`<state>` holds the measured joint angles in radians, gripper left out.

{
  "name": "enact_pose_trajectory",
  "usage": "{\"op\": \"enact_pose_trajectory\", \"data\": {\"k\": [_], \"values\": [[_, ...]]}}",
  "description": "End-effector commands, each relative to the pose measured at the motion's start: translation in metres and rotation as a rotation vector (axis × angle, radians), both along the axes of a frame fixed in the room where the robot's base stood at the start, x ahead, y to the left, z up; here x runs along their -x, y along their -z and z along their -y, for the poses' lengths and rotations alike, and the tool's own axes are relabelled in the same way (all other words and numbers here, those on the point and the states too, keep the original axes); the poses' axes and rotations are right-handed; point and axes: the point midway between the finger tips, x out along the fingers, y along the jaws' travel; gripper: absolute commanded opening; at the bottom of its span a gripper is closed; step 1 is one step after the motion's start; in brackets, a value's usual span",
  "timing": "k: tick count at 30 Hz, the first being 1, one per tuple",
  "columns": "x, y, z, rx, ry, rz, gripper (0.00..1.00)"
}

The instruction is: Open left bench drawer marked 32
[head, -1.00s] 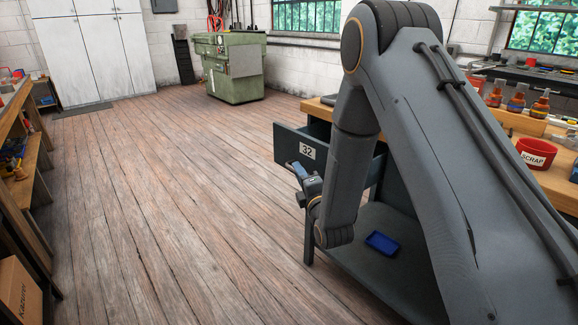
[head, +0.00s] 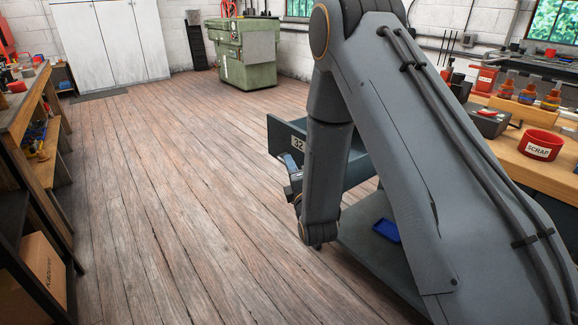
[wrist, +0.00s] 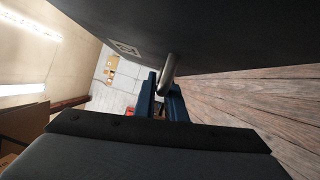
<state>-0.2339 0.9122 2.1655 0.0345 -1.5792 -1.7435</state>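The bench drawer (head: 285,132) marked 32 stands pulled out from the left end of the bench, and part of its inside shows. My arm hides much of it. Its number label (head: 298,143) is partly covered by my arm. In the wrist view the dark drawer front (wrist: 215,30) fills the top, with a metal handle (wrist: 169,68) standing out from it. My gripper (head: 292,166) is at the drawer front. In the wrist view its blue fingers (wrist: 162,92) lie on either side of the handle and appear closed on it.
A blue tray (head: 386,231) lies on the shelf below the drawer. The bench top (head: 505,152) holds a red SCRAP bin (head: 541,146) and several bottles. Shelving (head: 35,150) stands at the left. The wooden floor (head: 180,190) between is clear.

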Motion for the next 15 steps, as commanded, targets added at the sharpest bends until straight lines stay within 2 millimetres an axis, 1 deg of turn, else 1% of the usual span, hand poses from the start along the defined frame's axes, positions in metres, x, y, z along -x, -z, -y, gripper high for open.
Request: {"op": "enact_pose_trajectory", "data": {"k": [1, 3, 11, 15], "values": [[0.0002, 0.0007, 0.0002, 0.0, 0.0, -0.002, 0.19], [0.0003, 0.0006, -0.0002, 0.0, 0.0, -0.001, 0.28], [0.0005, 0.0002, -0.0008, 0.0, -0.002, 0.0, 0.28], [0.0092, 0.0015, 0.001, 0.001, -0.002, -0.002, 0.28]]}}
